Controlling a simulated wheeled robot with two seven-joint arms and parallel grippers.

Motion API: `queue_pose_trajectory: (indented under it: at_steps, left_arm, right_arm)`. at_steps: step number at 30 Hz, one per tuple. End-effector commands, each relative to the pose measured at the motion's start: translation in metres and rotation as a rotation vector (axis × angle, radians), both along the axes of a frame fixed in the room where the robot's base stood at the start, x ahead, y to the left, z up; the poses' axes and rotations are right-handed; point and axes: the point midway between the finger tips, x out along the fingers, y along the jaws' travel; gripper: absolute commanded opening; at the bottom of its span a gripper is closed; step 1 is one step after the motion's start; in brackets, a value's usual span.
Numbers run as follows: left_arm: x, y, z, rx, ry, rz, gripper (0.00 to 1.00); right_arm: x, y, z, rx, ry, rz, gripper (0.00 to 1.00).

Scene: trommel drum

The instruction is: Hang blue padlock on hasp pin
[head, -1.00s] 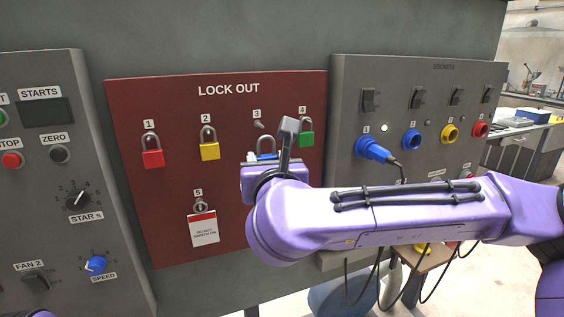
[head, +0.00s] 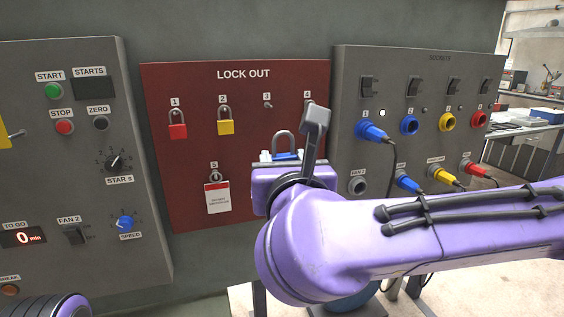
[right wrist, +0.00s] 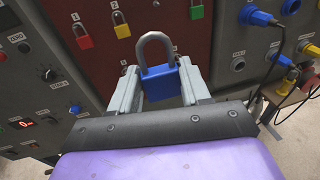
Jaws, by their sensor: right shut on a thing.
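The blue padlock (right wrist: 161,83) is held upright between the two grey fingers of my right gripper (right wrist: 159,90), its shackle pointing up. In the head view the padlock's shackle (head: 284,138) shows above the right gripper (head: 285,158), and its body is mostly hidden. The bare hasp pin (head: 267,104) under label 3 is on the red LOCK OUT board (head: 240,150). The shackle is below and slightly right of this pin in the head view, apart from it in the picture. How far it is from the board is unclear. My left gripper is not in view.
A red padlock (head: 177,131) hangs at 1 and a yellow padlock (head: 225,127) at 2. A green padlock (right wrist: 195,10) hangs at 4. A tag (head: 217,198) hangs at 5. The sockets box (head: 345,75) with plugs and cables stands out on the right.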

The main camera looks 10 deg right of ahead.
Motion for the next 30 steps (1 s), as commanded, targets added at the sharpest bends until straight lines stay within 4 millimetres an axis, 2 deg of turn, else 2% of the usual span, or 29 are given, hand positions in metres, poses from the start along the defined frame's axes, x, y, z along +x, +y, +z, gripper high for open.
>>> queue_pose_trajectory:
  at_steps: [16, 30]
  left_arm:
    - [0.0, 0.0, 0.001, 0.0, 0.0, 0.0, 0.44]
    - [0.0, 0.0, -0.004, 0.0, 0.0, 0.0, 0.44]
  right_arm:
    - [-0.001, 0.002, 0.008, 0.0, -0.001, 0.004, 0.12]
    - [-0.017, 0.0, 0.008, 0.0, -0.001, 0.005, 0.12]
